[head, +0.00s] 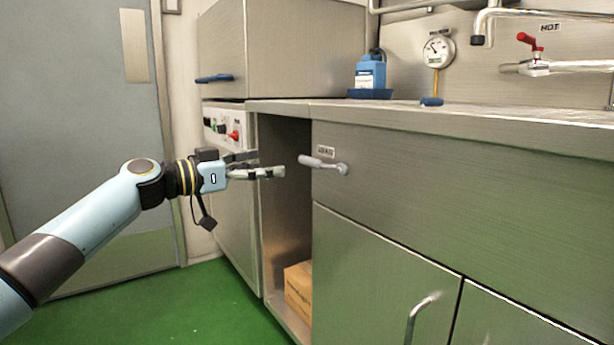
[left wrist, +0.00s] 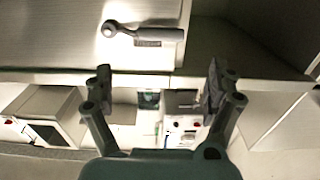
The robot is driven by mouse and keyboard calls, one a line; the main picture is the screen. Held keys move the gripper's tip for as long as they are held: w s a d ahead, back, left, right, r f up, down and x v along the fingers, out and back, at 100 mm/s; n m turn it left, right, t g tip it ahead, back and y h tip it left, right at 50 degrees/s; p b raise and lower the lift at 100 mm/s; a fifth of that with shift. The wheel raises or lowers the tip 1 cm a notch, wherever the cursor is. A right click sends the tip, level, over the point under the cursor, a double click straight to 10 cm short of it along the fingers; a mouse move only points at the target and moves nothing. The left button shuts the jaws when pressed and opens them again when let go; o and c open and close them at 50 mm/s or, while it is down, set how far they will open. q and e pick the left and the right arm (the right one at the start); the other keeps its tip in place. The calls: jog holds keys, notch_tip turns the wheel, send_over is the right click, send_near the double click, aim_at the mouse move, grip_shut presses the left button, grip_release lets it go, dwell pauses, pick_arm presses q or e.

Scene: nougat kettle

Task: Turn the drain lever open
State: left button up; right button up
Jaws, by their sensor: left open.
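The drain lever (head: 322,163) is on the steel front panel, below a small label. Its pale grip points left, about level, from a round metal pivot at its right end. In the left wrist view the lever (left wrist: 150,35) lies at the top, with the pivot at its left end. My left gripper (head: 270,164) is open and empty, just left of the lever's grip end and apart from it. In the left wrist view my left gripper (left wrist: 160,78) shows its two fingers spread, with the lever beyond the tips. My right gripper is not in view.
An open bay with a cardboard box (head: 298,288) is left of the panel. A steel cabinet (head: 225,200) with knobs stands behind my gripper. A cupboard handle (head: 420,315) sticks out below. A blue bottle (head: 370,72) and red-handled tap (head: 530,42) are above the counter.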

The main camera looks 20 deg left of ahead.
aim_at(308, 159)
pick_arm(q)
jog(key=b+x, duration=0.1)
jog(key=x, duration=0.8)
jog(key=shift+w+d, duration=0.25)
jog(key=shift+w, duration=0.1)
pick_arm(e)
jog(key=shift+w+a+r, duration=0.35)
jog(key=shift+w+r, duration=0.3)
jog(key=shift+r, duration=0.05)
pick_arm(q)
jog(key=c, duration=1.7)
jog(key=shift+c, duration=0.2)
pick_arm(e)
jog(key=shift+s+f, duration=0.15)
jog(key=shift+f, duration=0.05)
